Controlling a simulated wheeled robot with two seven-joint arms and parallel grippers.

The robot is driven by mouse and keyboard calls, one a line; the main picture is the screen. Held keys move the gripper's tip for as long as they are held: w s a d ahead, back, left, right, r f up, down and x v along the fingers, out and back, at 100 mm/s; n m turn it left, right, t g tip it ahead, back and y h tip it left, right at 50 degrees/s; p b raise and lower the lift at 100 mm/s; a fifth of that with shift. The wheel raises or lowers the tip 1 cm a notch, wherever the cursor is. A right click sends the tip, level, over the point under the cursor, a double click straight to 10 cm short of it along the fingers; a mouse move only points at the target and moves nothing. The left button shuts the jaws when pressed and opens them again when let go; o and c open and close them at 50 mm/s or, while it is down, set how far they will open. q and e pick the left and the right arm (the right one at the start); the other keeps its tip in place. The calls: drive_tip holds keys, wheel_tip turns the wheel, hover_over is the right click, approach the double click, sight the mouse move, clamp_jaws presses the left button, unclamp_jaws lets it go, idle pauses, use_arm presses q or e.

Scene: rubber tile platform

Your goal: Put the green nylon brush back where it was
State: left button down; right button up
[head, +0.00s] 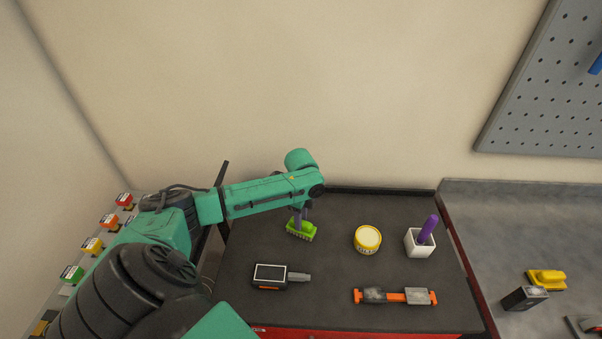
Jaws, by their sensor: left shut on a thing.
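The green nylon brush (301,232) is at the back left part of the dark rubber-topped platform (340,271). My left gripper (299,219) reaches down onto it from above and is shut on it. The arm's wrist hides part of the gripper. The brush is at or just above the mat; I cannot tell whether it touches. My right gripper is not in view.
On the platform are a yellow-rimmed tin (367,239), a white cup (420,243) holding a purple-handled tool (428,228), a black device (270,276) and an orange clamp-like tool (396,296). A yellow brush (546,279) lies on the grey counter (520,215).

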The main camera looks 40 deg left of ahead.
use_arm(q)
drive_tip(key=c, duration=0.6)
unclamp_jaws()
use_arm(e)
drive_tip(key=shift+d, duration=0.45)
use_arm(q)
wheel_tip(320, 180, up, 12)
drive_tip(key=b, duration=0.1)
drive_tip(key=shift+b, duration=0.35)
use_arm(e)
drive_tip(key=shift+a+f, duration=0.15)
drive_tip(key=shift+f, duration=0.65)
